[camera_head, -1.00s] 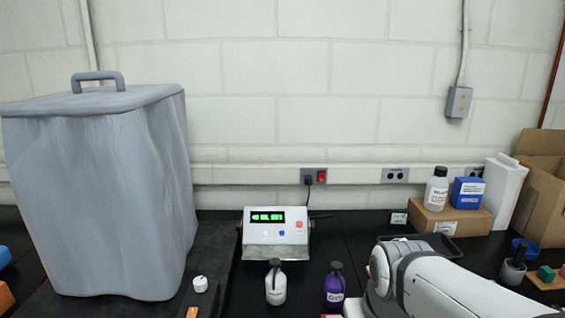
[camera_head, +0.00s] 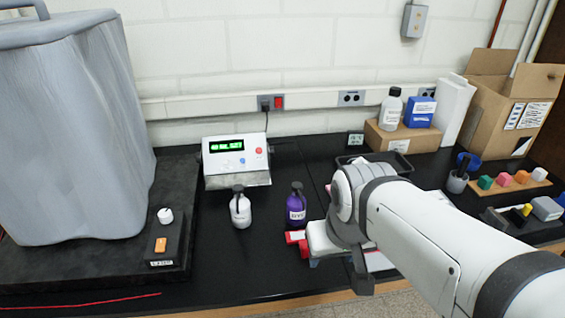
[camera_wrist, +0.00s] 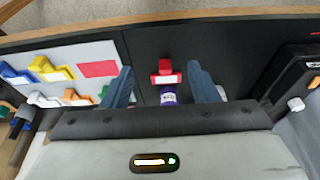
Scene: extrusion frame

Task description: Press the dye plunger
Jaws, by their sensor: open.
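The dye bottle (camera_head: 296,208) is purple with a white label and a black pump top, the plunger. It stands upright on the black bench, just left of my arm in the head view. In the wrist view the purple bottle (camera_wrist: 168,97) shows between the fingers, partly hidden by my gripper's body; its plunger cannot be made out there. My gripper (camera_wrist: 161,82) is open, its two blue-grey fingers apart with nothing held. In the head view my arm hides most of the gripper.
A white pump bottle (camera_head: 240,210) stands left of the dye bottle. A display box (camera_head: 236,160) stands behind. A large grey container (camera_head: 70,130) fills the left. Coloured blocks (camera_head: 503,180) sit at right.

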